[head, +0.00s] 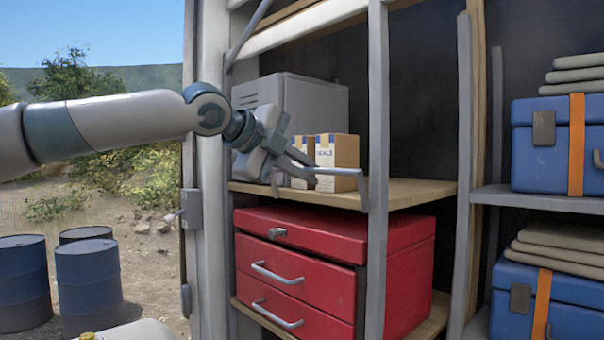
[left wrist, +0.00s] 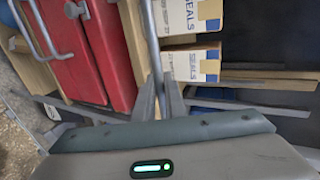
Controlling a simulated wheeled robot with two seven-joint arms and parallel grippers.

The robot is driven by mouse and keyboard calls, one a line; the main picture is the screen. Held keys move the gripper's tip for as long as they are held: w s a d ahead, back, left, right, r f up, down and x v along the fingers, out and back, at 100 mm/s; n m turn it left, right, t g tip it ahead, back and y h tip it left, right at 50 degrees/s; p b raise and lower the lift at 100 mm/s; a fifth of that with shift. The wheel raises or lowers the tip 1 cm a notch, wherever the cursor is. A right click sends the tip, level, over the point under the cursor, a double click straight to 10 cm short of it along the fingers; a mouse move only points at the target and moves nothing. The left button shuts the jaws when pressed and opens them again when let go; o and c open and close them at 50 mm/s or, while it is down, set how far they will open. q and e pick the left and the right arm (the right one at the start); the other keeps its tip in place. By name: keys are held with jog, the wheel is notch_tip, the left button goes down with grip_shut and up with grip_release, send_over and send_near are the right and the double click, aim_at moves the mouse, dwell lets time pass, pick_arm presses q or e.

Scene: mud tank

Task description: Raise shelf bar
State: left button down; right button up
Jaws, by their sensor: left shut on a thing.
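The shelf bar (head: 340,172) is a thin grey metal rod in front of the middle wooden shelf (head: 410,193). Its right end bends down beside a grey upright. My left gripper (head: 308,170) reaches in from the left and is shut on the bar, in front of the cartons. In the left wrist view, the fingers (left wrist: 163,98) close together on the bar (left wrist: 151,40), which runs up from the fingertips. The bar's left part is largely hidden behind my gripper. My right gripper is not in view.
Small cartons (head: 337,157) and a grey case (head: 300,100) stand on the shelf behind the bar. A red drawer chest (head: 300,262) is below. A grey upright (head: 377,120) stands right of the gripper. Blue cases (head: 560,150) are at right, blue drums (head: 90,280) outside at left.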

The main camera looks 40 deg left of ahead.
pick_arm(q)
jog(key=shift+w+r+g, duration=0.15)
jog(key=shift+w+g, duration=0.2)
jog(key=shift+g, duration=0.15)
jog(key=shift+w+g, duration=0.2)
jog(key=shift+g, duration=0.2)
jog(key=shift+w+d+g, duration=0.1)
jog(key=shift+w+g, duration=0.05)
jog(key=shift+g, duration=0.25)
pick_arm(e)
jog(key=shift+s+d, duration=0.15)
pick_arm(q)
jog(key=c, duration=1.8)
grip_release()
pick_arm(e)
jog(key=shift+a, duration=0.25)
